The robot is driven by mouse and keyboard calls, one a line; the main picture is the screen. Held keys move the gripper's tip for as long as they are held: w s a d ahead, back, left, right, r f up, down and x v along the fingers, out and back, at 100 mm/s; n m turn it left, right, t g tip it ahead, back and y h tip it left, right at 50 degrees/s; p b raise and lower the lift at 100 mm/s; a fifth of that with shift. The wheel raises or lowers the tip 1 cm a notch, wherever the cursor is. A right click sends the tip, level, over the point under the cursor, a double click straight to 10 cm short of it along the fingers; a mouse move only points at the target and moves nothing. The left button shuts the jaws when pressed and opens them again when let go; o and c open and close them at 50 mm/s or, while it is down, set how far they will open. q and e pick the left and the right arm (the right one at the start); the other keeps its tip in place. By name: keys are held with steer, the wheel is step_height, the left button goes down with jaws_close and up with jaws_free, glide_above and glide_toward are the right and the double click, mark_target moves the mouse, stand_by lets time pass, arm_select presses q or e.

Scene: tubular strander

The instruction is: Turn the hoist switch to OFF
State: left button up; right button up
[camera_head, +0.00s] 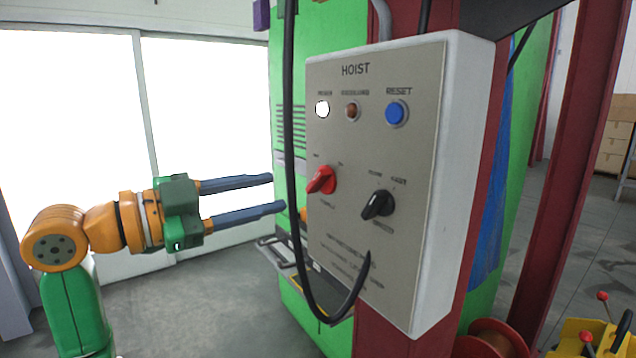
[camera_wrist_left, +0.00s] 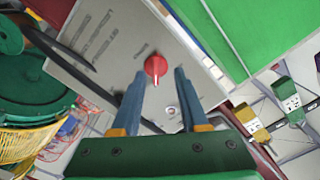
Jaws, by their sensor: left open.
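The hoist box (camera_head: 340,220) is a grey panel labelled HOIST on a dark red post. Its red rotary switch (camera_head: 321,180) sits at the left of the panel, its handle tilted; the small labels around it are hard to read. My left gripper (camera_head: 279,193) is open and empty, left of the panel, its blue fingers pointing right toward the red switch. In the left wrist view, the red switch (camera_wrist_left: 156,68) shows between and beyond the two open fingertips, apart from them. My right gripper is not in view.
A black selector (camera_head: 378,205) is right of the red switch. A white lamp (camera_head: 322,109), a brown lamp (camera_head: 352,110) and a blue RESET button (camera_head: 396,112) are above. A black cable (camera_head: 291,150) hangs in a loop by the panel's left edge, near my fingertips.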

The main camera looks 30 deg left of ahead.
mark_target(313, 183)
arm_select(q)
steer(key=shift+m, duration=0.6)
steer(key=w+d+p, duration=0.2)
steer(key=w+d+r+p, duration=0.1)
steer(key=w+p, duration=0.1)
steer(key=shift+w+d, duration=0.45)
steer(key=shift+c, duration=0.2)
steer(key=shift+f, duration=0.1)
jaws_close()
